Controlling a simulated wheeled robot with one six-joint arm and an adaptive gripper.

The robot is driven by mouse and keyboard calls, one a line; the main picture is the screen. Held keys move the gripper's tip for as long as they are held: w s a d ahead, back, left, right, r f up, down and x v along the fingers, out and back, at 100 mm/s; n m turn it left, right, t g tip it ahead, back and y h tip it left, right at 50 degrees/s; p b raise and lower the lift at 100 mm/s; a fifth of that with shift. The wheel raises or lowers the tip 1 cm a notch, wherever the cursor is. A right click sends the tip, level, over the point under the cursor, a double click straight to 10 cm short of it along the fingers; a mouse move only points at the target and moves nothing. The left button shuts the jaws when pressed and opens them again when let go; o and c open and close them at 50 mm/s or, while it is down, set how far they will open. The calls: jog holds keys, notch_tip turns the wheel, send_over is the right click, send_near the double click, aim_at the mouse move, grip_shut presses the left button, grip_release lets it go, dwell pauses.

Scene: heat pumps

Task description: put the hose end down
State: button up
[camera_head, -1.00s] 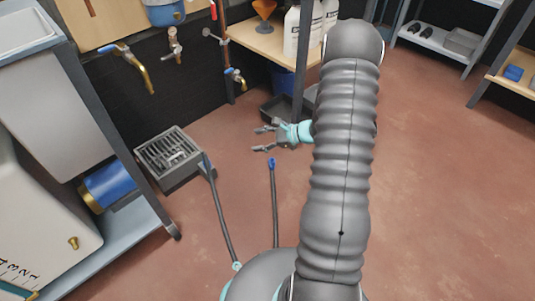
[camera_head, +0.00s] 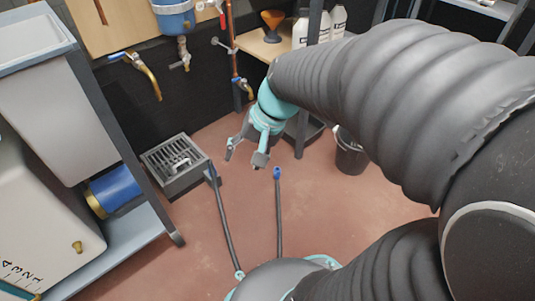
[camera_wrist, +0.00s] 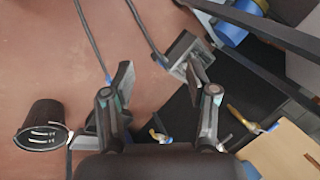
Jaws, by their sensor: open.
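The right hose end (camera_head: 277,173) is over the open floor, just below and right of my gripper. The left hose end (camera_head: 212,170) is at the right corner of the grey drain box (camera_head: 176,168). My gripper (camera_head: 245,157) is open and empty, fingers tilted down, apart from both hoses. In the wrist view my gripper (camera_wrist: 162,72) has its fingers spread. One hose end (camera_wrist: 108,78) shows left of the left finger, and the other (camera_wrist: 162,61) shows between the fingers, beside the drain box.
A black bucket (camera_head: 351,152) stands right of my gripper, near a shelf leg. Taps (camera_head: 150,75) and a copper pipe are on the back wall. A metal rack with a blue cylinder (camera_head: 112,190) stands at left.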

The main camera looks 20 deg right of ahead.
jog(key=s+d+r+n+t+h, duration=0.2)
jog(key=s+r+n+t+h, duration=0.1)
jog(key=s, duration=0.6)
notch_tip(320, 180, up, 2)
jog(key=shift+d+r+n+h, duration=0.15)
jog(key=shift+d+n+h, duration=0.15)
jog(key=shift+n+h, duration=0.5)
